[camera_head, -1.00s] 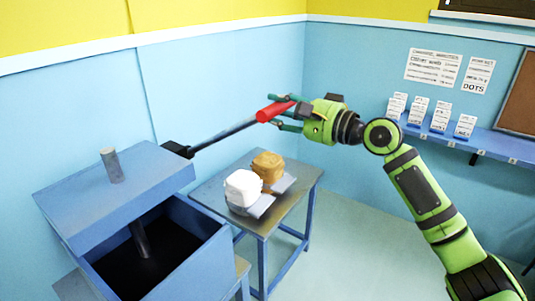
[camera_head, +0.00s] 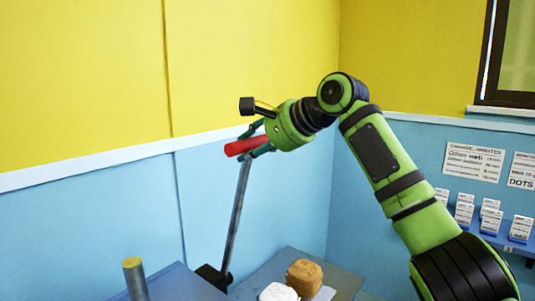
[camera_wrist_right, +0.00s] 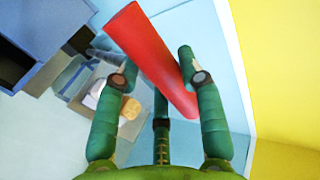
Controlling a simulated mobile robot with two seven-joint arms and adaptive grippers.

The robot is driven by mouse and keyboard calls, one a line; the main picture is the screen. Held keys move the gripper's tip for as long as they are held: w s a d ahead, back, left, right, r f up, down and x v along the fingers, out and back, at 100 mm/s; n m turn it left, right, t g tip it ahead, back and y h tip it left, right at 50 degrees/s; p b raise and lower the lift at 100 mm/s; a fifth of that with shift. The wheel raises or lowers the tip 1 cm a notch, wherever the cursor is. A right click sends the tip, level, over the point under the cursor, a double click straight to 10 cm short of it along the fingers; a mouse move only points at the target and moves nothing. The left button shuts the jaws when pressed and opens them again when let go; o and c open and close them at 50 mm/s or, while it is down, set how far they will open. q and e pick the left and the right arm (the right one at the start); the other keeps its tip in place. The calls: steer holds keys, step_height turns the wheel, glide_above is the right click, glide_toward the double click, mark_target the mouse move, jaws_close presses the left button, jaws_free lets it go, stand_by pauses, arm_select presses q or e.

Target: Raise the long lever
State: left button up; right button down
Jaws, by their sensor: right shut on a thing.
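The long lever (camera_head: 236,215) is a grey rod with a red cylindrical handle (camera_head: 240,147) at its top end. It stands steep, leaning slightly right, and rises from a dark pivot by the blue box. My right gripper (camera_head: 254,142) is shut on the red handle. In the right wrist view the handle (camera_wrist_right: 150,60) lies between the two green fingers. My left gripper is not in view.
The blue box (camera_head: 180,284) with a short grey post (camera_head: 135,279) is at the bottom. A small table (camera_head: 345,282) beside it bears a brown block (camera_head: 304,276) and a white block (camera_head: 278,292). A shelf with white cards (camera_head: 490,219) is at right. Walls stand behind.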

steer(key=shift+w+a, duration=0.2)
steer(key=shift+a, duration=0.05)
steer(key=shift+r, duration=0.2)
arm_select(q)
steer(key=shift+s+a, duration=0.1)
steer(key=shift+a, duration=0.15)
arm_select(e)
steer(key=shift+r, duration=0.2)
steer(key=shift+r, duration=0.1)
steer(key=c, duration=1.1)
jaws_free()
steer(key=o, duration=0.4)
steer(key=shift+w, duration=0.1)
steer(key=shift+c, duration=0.2)
steer(key=shift+w+a+f, duration=0.15)
steer(key=shift+w+f, duration=0.05)
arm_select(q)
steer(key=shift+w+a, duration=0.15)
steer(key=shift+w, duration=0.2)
arm_select(e)
steer(key=shift+s, duration=0.15)
steer(key=shift+a, duration=0.1)
